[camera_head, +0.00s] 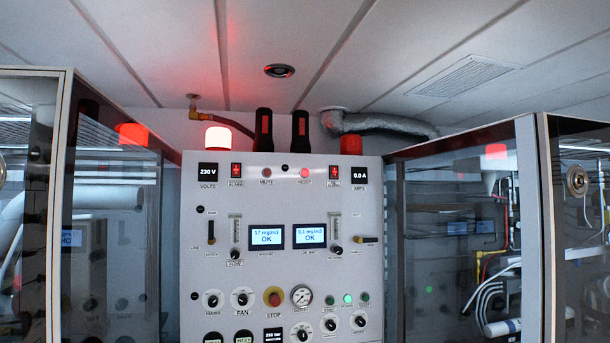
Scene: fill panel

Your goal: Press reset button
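The grey control panel (220,270) stands upright in the middle of the camera_head view. The reset button (304,173) is a small round red button near its top, right of centre, with a label under it. A similar mute button (267,173) sits to its left. Nothing covers the reset button. Neither of my grippers shows in this view.
A lit beacon (218,138) and a red beacon (351,145) top the panel, with two dark upright parts between. A red stop button (273,297) sits lower. Glass-fronted cabinets flank the panel at left (110,220) and right (465,230).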

